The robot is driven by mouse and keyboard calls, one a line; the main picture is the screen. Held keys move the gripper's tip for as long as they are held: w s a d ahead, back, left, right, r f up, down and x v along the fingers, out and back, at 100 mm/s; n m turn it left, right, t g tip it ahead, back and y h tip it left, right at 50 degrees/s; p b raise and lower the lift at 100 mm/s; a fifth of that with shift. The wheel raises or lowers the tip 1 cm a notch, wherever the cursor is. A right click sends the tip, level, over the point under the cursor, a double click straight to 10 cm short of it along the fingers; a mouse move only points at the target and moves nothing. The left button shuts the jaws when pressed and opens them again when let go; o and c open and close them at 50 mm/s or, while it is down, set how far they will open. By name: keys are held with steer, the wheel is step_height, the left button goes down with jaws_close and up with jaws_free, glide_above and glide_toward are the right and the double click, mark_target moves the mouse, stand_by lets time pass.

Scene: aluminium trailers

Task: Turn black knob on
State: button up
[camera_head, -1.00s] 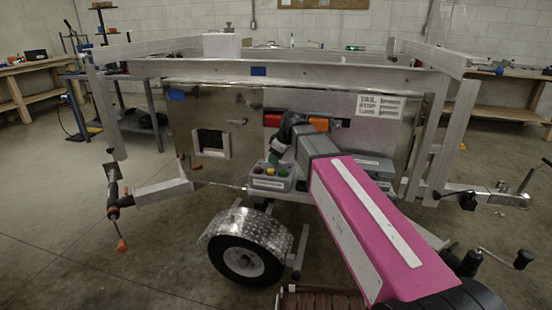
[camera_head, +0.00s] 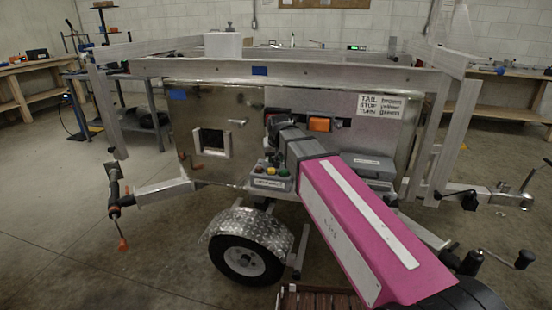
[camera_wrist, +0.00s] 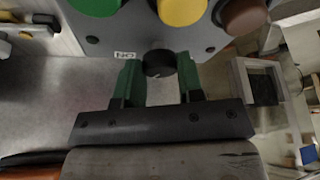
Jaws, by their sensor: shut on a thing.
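The black knob (camera_wrist: 159,63) shows in the wrist view on the grey face of a control box (camera_wrist: 205,45). A small white label (camera_wrist: 125,55), upside down in this view, sits beside it. My gripper (camera_wrist: 160,75) has its two green fingers on either side of the knob and is shut on it. In the head view the control box (camera_head: 268,184) is fixed low on the trailer's side. My arm reaches over to it there, and I cannot make out the knob or fingertips in that view.
Green (camera_wrist: 97,5), yellow (camera_wrist: 182,10) and red (camera_wrist: 243,14) round buttons sit close to the knob. The trailer's metal side panel (camera_head: 215,105) stands behind the box. A wheel fender (camera_head: 250,228) juts out below. A second grey box (camera_head: 368,165) is to the right.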

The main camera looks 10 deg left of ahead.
steer(key=m+h, duration=0.1)
steer(key=m, duration=0.3)
steer(key=shift+a+m+h, duration=0.15)
steer(key=shift+m+h, duration=0.25)
stand_by(0.4)
steer(key=o, duration=0.9)
steer(key=shift+r, duration=0.1)
steer(key=v, duration=1)
steer(key=shift+s+r, duration=0.2)
steer(key=shift+r, duration=0.05)
